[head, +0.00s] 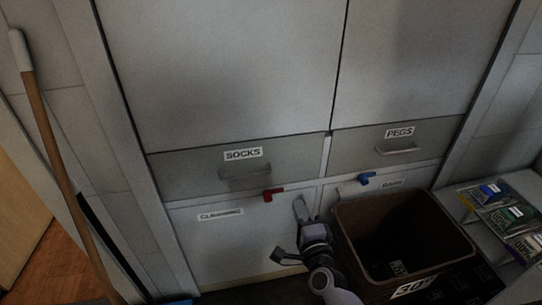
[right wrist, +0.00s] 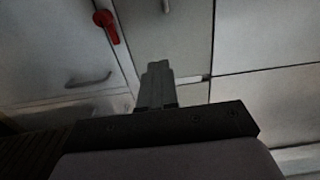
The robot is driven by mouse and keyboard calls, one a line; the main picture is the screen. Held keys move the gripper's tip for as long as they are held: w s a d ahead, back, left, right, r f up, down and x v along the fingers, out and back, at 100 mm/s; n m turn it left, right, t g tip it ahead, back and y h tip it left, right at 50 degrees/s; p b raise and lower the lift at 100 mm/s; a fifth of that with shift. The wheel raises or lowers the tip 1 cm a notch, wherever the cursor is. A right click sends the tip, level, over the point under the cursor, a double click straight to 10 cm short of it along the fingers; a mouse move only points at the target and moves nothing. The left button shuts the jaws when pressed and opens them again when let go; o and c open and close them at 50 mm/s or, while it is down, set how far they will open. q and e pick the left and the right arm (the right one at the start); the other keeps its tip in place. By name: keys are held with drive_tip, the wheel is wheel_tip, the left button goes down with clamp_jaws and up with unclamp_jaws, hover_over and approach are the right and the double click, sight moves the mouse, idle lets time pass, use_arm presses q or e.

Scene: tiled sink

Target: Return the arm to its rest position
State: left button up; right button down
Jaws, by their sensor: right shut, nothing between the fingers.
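My right gripper (head: 299,208) is low in front of the cabinet, left of the brown bin. Its fingers are shut and empty, and they point up toward the cabinet front. In the right wrist view the closed fingers (right wrist: 157,84) stand at the centre with cabinet panels behind them. My right arm comes in from the bottom edge of the head view. My left gripper is in neither view.
A brown bin (head: 352,236) stands close to the right of my gripper. The cabinet has a SOCKS drawer (head: 190,173), a PEGS drawer (head: 350,146), a red latch (head: 273,194) and a blue latch (head: 367,178). A broom (head: 52,140) leans at the left. Boxes (head: 490,195) lie on a shelf at right.

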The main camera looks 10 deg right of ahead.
drive_tip(key=s+d+n+g+y+p, duration=0.2)
drive_tip(key=s+n+g+p, duration=0.5)
drive_tip(key=s+n, duration=1.3)
drive_tip(key=s+p, duration=0.2)
drive_tip(key=s, duration=0.1)
drive_tip(key=shift+s+d+g, duration=0.2)
drive_tip(key=shift+s+g, duration=0.1)
drive_tip(key=shift+s, duration=0.05)
drive_tip(key=shift+r, duration=0.1)
